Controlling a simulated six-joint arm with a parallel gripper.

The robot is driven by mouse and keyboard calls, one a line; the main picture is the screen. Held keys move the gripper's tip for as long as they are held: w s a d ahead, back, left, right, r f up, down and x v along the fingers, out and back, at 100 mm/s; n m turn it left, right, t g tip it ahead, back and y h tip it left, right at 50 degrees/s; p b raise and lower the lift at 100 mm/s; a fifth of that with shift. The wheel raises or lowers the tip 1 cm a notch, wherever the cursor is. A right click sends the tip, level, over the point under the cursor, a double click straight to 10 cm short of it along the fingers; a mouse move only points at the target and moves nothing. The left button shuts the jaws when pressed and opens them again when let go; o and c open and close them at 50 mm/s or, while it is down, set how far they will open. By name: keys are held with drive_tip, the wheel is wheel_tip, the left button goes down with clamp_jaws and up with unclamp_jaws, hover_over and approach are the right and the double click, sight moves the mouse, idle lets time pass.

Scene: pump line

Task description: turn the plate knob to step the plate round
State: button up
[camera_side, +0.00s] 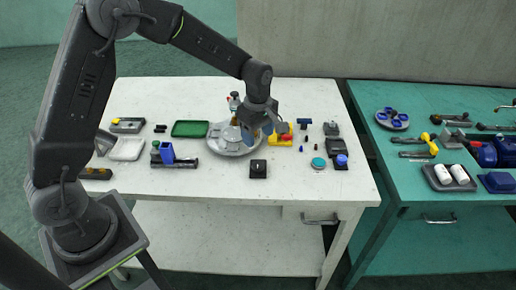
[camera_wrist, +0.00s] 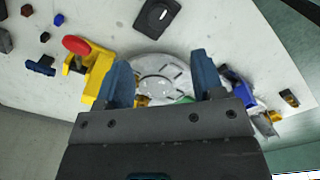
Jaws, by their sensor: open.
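The round grey plate (camera_side: 218,146) lies on the white table, partly hidden behind my gripper. In the wrist view the plate (camera_wrist: 172,66) shows between and beyond my fingers, with dark slots around a paler round centre (camera_wrist: 155,84). I cannot clearly make out the knob at this size. My gripper (camera_side: 257,134) points down over the right part of the plate. In the wrist view its two blue fingers (camera_wrist: 162,75) are wide apart, with nothing held between them. I cannot tell whether they touch anything.
A yellow fixture with a red top (camera_wrist: 90,70) stands close beside one finger. A green tray (camera_side: 190,129) and a blue block (camera_side: 167,152) are left of the plate. A black square box (camera_side: 258,168) stands in front.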

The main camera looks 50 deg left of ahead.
drive_tip(key=shift+r, duration=1.15)
drive_tip(key=s+d+r+m+t, duration=0.1)
drive_tip(key=s+r+m+t, duration=0.3)
drive_tip(key=s+r+m, duration=1)
drive_tip(key=s+m+t, duration=0.1)
drive_tip(key=s+m, duration=0.3)
drive_tip(key=s, duration=0.7)
drive_tip(key=shift+s+d+r+t, duration=0.15)
drive_tip(key=shift+d+r+t, duration=0.1)
drive_tip(key=shift+d+t, duration=0.1)
